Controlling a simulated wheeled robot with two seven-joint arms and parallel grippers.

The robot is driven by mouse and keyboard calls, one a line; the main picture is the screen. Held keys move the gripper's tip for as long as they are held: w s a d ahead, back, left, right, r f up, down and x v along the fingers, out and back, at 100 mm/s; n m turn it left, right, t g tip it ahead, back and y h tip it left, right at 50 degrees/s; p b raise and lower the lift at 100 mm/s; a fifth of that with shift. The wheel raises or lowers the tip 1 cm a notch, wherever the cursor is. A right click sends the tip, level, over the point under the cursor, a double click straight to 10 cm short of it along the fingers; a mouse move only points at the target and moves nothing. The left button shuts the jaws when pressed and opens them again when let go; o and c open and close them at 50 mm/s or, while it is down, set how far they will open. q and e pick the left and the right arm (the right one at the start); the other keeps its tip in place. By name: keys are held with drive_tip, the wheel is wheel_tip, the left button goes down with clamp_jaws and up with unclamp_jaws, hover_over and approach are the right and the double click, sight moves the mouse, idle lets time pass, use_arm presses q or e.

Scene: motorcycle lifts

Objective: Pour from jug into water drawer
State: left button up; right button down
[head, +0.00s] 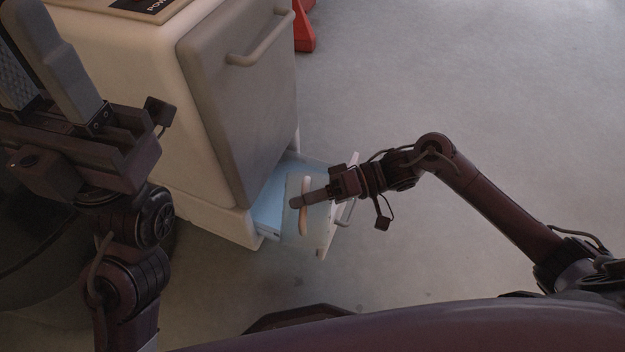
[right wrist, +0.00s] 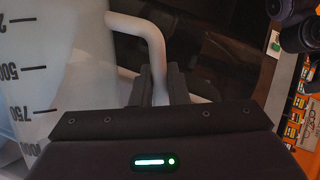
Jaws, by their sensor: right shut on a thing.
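The jug (head: 291,224) is pale and translucent, held over the open drawer (head: 325,241) low on the white cabinet. Light blue shows inside the drawer. My right gripper (head: 306,199) is shut on the jug's handle (head: 304,228). In the right wrist view, the jug's graduated wall (right wrist: 60,70) fills the left side, and the handle (right wrist: 150,40) runs between the fingers (right wrist: 157,88). The jug's exact tilt and any flow from it cannot be told. My left gripper (head: 35,75) is open and empty at the upper left, in front of the cabinet.
The white cabinet (head: 150,90) has a closed grey door (head: 240,110) with a bar handle above the drawer. A red object (head: 304,32) stands behind it. A dark rounded thing (head: 45,270) is at the lower left. Grey floor to the right is clear.

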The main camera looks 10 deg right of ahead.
drive_tip(key=shift+w+d+r+m+y, duration=0.1)
drive_tip(key=shift+w+d+m+y, duration=0.05)
drive_tip(key=shift+w+m, duration=0.3)
drive_tip(key=shift+w+d+r+m+y, duration=0.15)
drive_tip(key=shift+w+m, duration=0.1)
drive_tip(key=shift+w, duration=0.3)
idle(2.2)
